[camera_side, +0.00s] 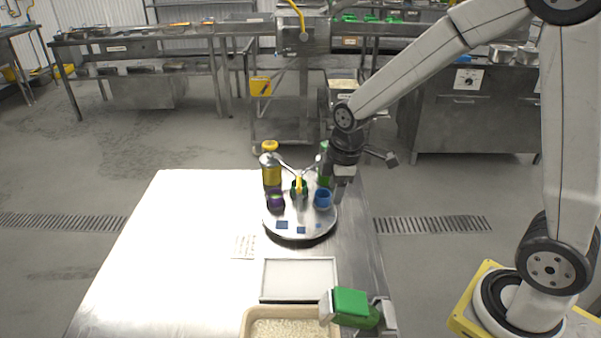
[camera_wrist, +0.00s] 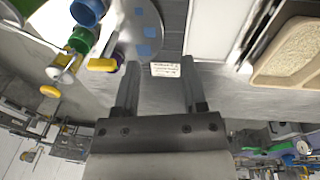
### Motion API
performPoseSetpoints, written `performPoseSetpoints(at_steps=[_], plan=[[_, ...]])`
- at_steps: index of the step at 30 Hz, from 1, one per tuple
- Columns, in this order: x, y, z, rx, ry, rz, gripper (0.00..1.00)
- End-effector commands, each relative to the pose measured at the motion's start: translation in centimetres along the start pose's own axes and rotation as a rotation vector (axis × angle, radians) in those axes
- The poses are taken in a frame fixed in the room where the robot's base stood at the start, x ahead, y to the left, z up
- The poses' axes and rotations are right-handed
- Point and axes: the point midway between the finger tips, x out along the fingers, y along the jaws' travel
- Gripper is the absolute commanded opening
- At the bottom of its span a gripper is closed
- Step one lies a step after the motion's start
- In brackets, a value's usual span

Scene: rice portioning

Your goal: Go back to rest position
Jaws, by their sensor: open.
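My gripper (camera_side: 343,188) is above the right side of the round turntable (camera_side: 290,232), next to the blue cup in the picture. In the wrist view my gripper (camera_wrist: 160,85) has its two fingers spread with nothing between them. The turntable (camera_wrist: 142,40) shows beyond the fingers at the upper left, with part of the blue cup (camera_wrist: 88,10). The arm reaches out from its base on the right and bends down at the wrist. I cannot tell the exact height of the fingertips.
A white tray (camera_side: 298,280), a rice container (camera_side: 250,318) and a green-topped device (camera_side: 352,307) are nearer. The steel table's left side (camera_side: 170,255) is clear.

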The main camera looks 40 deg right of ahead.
Motion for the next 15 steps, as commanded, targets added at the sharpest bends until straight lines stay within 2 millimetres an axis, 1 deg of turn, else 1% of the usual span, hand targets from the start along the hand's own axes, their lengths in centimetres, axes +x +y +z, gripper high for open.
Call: performPoseSetpoints(at_steps=[3,15], plan=[[0.0,-1.6,1.0,0.157,0.012,0.011,0.54],[0.3,-6.8,4.5,0.687,0.06,0.034,0.54]])
